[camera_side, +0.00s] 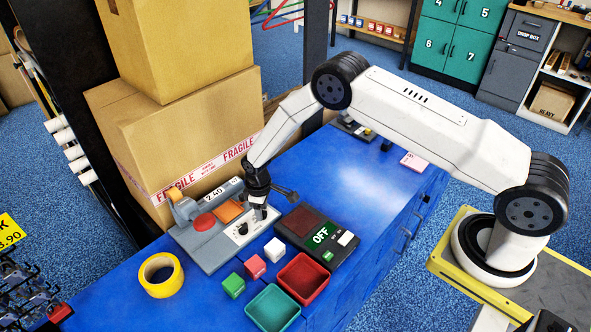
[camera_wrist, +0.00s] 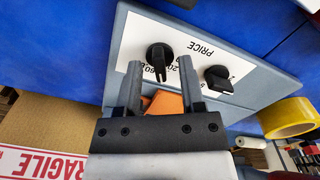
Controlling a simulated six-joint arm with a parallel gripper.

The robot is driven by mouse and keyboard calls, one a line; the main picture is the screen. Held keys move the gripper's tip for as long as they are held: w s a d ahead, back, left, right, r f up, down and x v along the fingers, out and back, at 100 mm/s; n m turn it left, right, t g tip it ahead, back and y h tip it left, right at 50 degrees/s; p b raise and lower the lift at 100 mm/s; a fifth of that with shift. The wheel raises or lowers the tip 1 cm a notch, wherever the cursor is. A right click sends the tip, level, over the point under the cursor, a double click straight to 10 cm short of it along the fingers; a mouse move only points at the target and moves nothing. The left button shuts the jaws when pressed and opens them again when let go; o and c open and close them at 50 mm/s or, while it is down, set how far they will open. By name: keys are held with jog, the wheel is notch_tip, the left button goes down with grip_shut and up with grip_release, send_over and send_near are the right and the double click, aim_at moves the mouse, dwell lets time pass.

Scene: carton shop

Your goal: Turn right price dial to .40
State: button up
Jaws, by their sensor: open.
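The grey price machine (camera_side: 205,250) stands on the blue bench, with a small display reading about 2.40 (camera_side: 214,191). Its white PRICE plate (camera_wrist: 190,38) appears upside down in the wrist view and carries two black dials. The dial with cents marks (camera_wrist: 159,57), by the label the right one, shows at the left of that view. The other dial (camera_wrist: 217,77) is to its right. My gripper (camera_wrist: 161,66) is open, with its fingertips on either side of the cents dial in the picture; contact is unclear. In the side view my gripper (camera_side: 261,212) hides that dial.
A dark device showing OFF (camera_side: 320,236) stands close to the right of my gripper. Small cubes, a red tray (camera_side: 318,266) and a green tray (camera_side: 289,310) sit in front. Yellow tape (camera_side: 161,275) lies left; large cartons (camera_side: 190,130) stand behind.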

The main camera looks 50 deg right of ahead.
jog(key=shift+r, duration=3.9)
jog(key=shift+s+d+r, duration=0.1)
jog(key=shift+s+r, duration=0.05)
jog(key=shift+r, duration=0.35)
jog(key=s+d+r+m+t, duration=0.1)
jog(key=s+d+r+m, duration=0.25)
jog(key=s+r, duration=0.7)
jog(key=s+d+r+m+t, duration=0.1)
jog(key=s+r, duration=0.5)
jog(key=s, duration=0.6)
jog(key=shift+s+d+r+m+t, duration=0.2)
jog(key=shift+s+d+m+t, duration=0.15)
jog(key=shift+d+m, duration=0.35)
jog(key=shift+a, duration=0.1)
